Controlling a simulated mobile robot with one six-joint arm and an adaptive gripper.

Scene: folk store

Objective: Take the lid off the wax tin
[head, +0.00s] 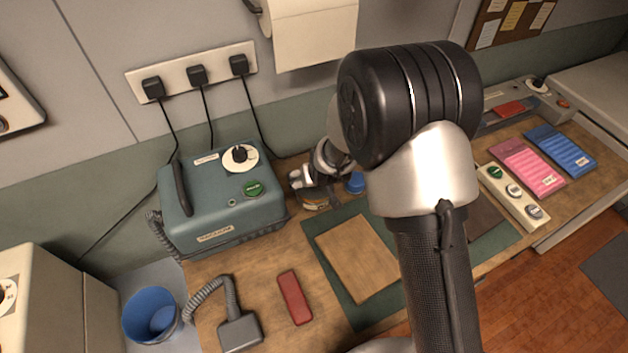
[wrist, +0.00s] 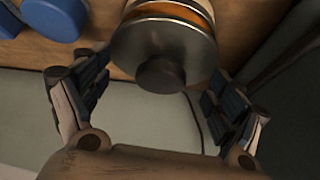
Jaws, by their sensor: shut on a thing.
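The wax tin (head: 315,205) stands on the wooden bench right of the teal box, mostly behind my gripper. In the wrist view the tin shows an orange band (wrist: 180,17) behind its dark round metal lid (wrist: 190,55), which has a dark knob (wrist: 160,77). My gripper (head: 309,186) is at the tin. In the wrist view my gripper (wrist: 155,95) has one finger at each side of the lid, shut on it. The lid lies close against the tin's band; I cannot tell whether there is a gap.
The teal box (head: 222,205) with a dial stands just left of the tin. A blue round thing (head: 356,183) is close on its right. A green mat (head: 335,270) with a brown board (head: 357,258) and a red block (head: 294,297) lie in front.

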